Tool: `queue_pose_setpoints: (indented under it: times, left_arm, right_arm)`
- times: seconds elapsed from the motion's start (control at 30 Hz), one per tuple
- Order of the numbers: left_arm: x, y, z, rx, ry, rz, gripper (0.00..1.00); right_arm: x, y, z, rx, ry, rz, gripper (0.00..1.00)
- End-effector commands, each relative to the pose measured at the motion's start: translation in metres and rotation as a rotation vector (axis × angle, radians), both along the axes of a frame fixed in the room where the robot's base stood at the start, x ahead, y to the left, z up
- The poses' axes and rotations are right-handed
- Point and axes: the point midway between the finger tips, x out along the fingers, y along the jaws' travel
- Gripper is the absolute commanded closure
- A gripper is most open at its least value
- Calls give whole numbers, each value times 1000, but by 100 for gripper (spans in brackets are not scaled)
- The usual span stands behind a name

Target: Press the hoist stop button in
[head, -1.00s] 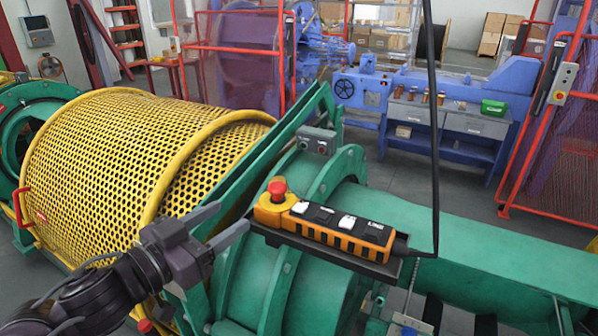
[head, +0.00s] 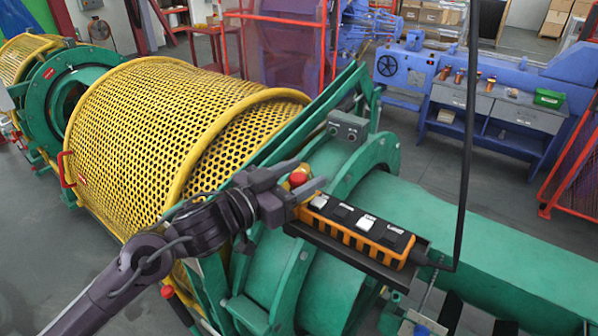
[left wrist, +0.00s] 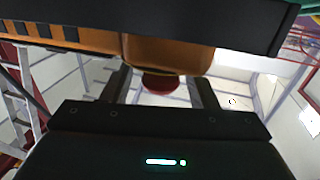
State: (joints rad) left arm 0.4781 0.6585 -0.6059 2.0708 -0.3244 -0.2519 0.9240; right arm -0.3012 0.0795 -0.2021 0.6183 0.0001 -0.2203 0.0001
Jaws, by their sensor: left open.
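The orange hoist pendant (head: 355,226) rests in a dark holder on top of the green machine housing, with black and white buttons along its face. Its red stop button (head: 298,177) is at the left end, partly hidden by my gripper. My left gripper (head: 304,176) is open, with its fingers around the button end. In the left wrist view, the red button (left wrist: 162,83) shows between the two open fingers (left wrist: 163,90), below the orange pendant end (left wrist: 166,54). I cannot tell whether the fingers touch the button. My right gripper is not in view.
A black cable (head: 466,130) hangs down to the pendant's right end. A grey box with buttons (head: 347,126) sits on the green frame behind it. The yellow mesh drum (head: 170,125) lies left, and a blue workbench (head: 490,110) stands behind.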

Motion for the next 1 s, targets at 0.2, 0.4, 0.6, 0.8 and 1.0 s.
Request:
queue_pose_setpoints:
  times: [0.2, 0.4, 0.6, 0.8, 1.0]
  left_arm:
    - [0, 0, 0, 0, 0, 0, 49]
    - [0, 0, 0, 0, 0, 0, 75]
    - [0, 0, -1, 0, 0, 0, 100]
    - [0, 0, -7, -2, 4, 0, 100]
    - [0, 0, -12, 2, 3, -1, 100]
  right_arm:
    - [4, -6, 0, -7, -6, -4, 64]
    - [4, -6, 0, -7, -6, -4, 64]
    - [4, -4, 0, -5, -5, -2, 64]
    - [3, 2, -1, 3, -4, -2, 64]
    - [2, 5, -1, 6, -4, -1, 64]
